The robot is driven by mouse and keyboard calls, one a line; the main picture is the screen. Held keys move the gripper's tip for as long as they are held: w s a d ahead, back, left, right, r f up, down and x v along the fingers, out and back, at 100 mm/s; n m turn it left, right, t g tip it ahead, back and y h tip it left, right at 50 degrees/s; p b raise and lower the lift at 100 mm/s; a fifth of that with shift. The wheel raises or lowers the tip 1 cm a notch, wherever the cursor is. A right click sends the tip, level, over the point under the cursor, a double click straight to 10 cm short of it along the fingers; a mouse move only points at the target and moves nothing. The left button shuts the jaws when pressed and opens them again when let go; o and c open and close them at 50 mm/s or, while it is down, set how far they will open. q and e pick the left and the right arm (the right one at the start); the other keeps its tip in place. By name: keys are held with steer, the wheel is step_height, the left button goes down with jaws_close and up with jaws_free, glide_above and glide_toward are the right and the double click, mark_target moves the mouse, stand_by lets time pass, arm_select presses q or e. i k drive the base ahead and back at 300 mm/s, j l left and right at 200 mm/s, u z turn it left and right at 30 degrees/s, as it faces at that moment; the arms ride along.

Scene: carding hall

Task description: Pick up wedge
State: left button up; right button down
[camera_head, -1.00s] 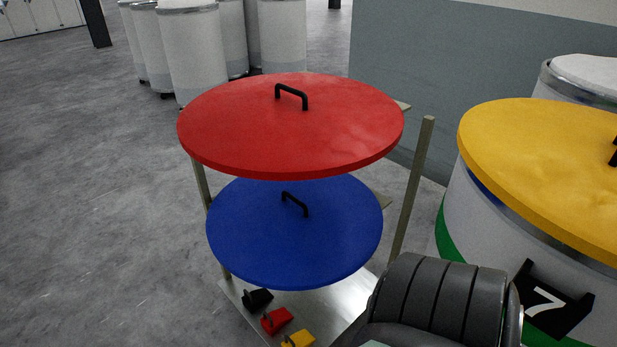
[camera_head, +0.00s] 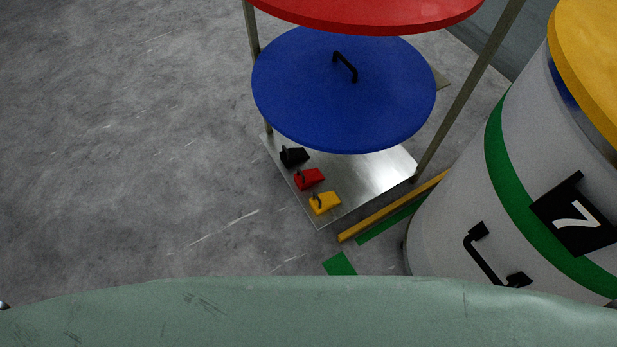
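Three small wedges lie in a row on the metal bottom plate (camera_head: 375,178) of a rack, along its left edge. The black wedge (camera_head: 294,157) is farthest back. The red wedge (camera_head: 309,179) is in the middle. The yellow wedge (camera_head: 325,203) is nearest the front corner. Each seems to have a small dark handle or loop on top. Neither of my grippers is in view, so their state does not show.
A blue round lid (camera_head: 345,100) sits above the plate, below a red lid (camera_head: 370,12). At the right stands a white drum (camera_head: 450,200) numbered 7, with a yellow lid (camera_head: 590,60). A yellow bar (camera_head: 390,207) lies beside the plate. The floor to the left is clear.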

mark_target(306, 179)
steer(key=u, duration=3.85)
steer(key=z, duration=3.85)
steer(key=i+j+z, duration=0.65)
steer(key=j+z, duration=0.15)
steer(key=j, duration=0.25)
steer(key=i+j+z, duration=0.1)
steer(key=j+z, duration=0.15)
steer(key=j, duration=0.15)
